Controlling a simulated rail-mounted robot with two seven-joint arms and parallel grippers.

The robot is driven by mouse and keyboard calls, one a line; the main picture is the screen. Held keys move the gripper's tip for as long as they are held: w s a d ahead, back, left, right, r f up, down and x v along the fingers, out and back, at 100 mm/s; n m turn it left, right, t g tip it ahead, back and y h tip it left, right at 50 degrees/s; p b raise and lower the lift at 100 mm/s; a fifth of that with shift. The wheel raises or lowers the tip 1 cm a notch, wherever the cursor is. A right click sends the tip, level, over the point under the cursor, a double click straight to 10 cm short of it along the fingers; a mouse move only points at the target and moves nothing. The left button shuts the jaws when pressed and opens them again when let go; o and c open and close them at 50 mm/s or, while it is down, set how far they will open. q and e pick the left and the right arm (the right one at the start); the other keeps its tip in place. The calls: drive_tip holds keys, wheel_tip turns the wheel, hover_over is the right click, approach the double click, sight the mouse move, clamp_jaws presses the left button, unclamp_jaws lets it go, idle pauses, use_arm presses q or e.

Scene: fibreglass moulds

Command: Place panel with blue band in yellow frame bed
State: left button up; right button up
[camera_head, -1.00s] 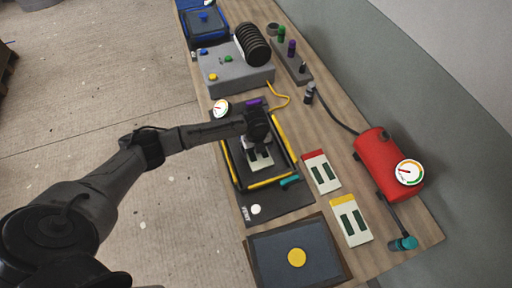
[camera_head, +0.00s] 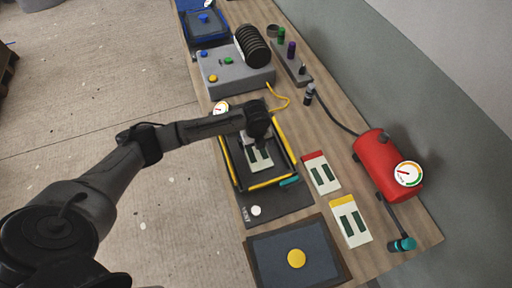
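The yellow frame bed (camera_head: 271,184) is a dark bed with yellow bars on the table. A pale panel with two dark green slots (camera_head: 260,158) shows inside it, below my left gripper (camera_head: 261,140). The panel's upper end is hidden by the gripper, so its band colour cannot be seen. The gripper's fingers are too dark and small to tell open from shut, or whether they touch the panel. My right gripper is not in view.
A red-banded panel (camera_head: 322,174) and a yellow-banded panel (camera_head: 350,220) lie right of the bed. A red tank (camera_head: 378,165) with a gauge stands at the right. A grey control box (camera_head: 235,76) is behind; a dark tray (camera_head: 275,255) with a yellow disc is in front.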

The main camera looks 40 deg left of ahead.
use_arm(q)
wheel_tip(320, 180, up, 8)
drive_tip(key=shift+r+p, duration=0.25)
drive_tip(key=shift+p, duration=0.15)
idle(0.6)
